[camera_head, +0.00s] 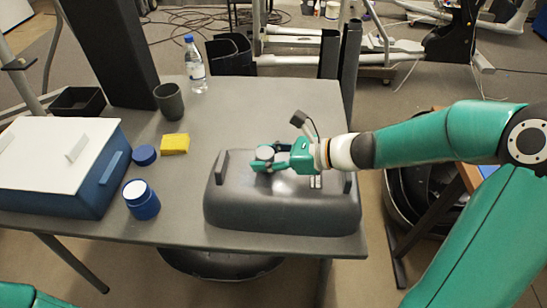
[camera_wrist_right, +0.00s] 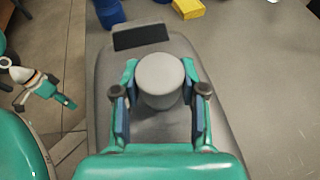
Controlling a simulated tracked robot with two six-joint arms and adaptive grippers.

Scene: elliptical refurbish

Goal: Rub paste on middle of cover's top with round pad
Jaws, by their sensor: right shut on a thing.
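The cover (camera_head: 280,212) is a dark grey, rounded shell lying on the table with its top up. My right gripper (camera_head: 268,160) is shut on the round pad (camera_head: 264,153), a light grey disc-like knob, over the left-middle of the cover's top. In the right wrist view the pad (camera_wrist_right: 160,75) sits between both fingers, over the cover (camera_wrist_right: 105,95). The pad's underside is hidden, so I cannot tell if it touches. An open-looking blue jar with a white top (camera_head: 141,199) stands left of the cover. My left gripper (camera_wrist_right: 52,90) shows small in the wrist view.
A blue lid (camera_head: 144,155), a yellow sponge (camera_head: 174,144), a grey cup (camera_head: 169,100) and a water bottle (camera_head: 195,66) stand on the table (camera_head: 270,105). A blue box with a white lid (camera_head: 60,150) is at the left. The table behind the cover is clear.

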